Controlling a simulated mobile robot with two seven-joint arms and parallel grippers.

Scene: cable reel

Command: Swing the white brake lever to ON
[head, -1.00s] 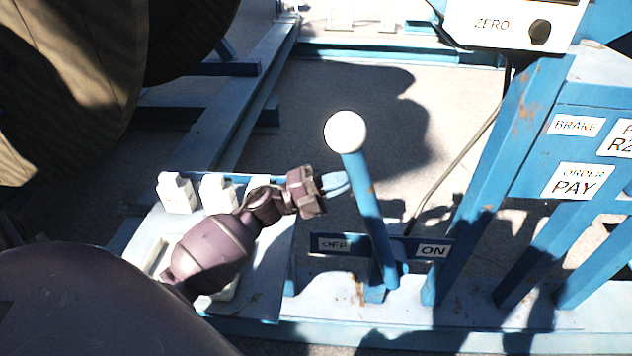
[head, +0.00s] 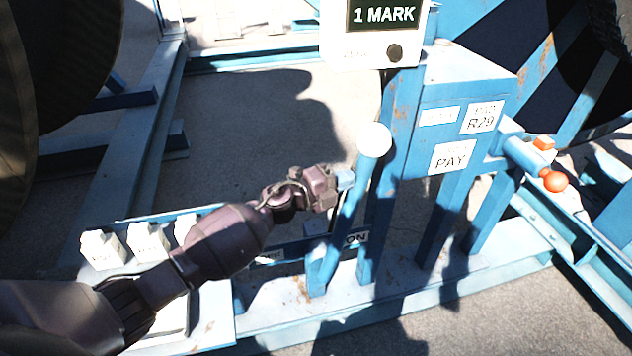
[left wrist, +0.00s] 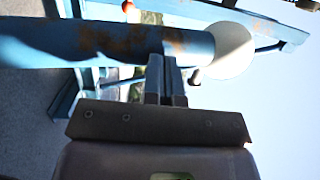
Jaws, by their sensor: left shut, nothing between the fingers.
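The brake lever is a blue bar (head: 346,222) with a white round knob (head: 374,139). In the head view it leans right from its foot, on the side of the ON label (head: 357,238). The OFF label (head: 268,256) is left of the bar, partly behind my arm. My left gripper (head: 345,180) is shut and empty, its fingertips against or very close to the left side of the bar below the knob. In the left wrist view the shut fingers (left wrist: 166,80) overlap the bar (left wrist: 130,44) next to the knob (left wrist: 229,50); contact is hard to tell. My right gripper is out of view.
Right of the lever stands a blue post with a PAY label (head: 452,157) and a 1 MARK display (head: 383,15). An orange knob (head: 554,181) sticks out at right. White blocks (head: 148,241) stand on a tray at left. A large dark reel (head: 60,60) fills the upper left.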

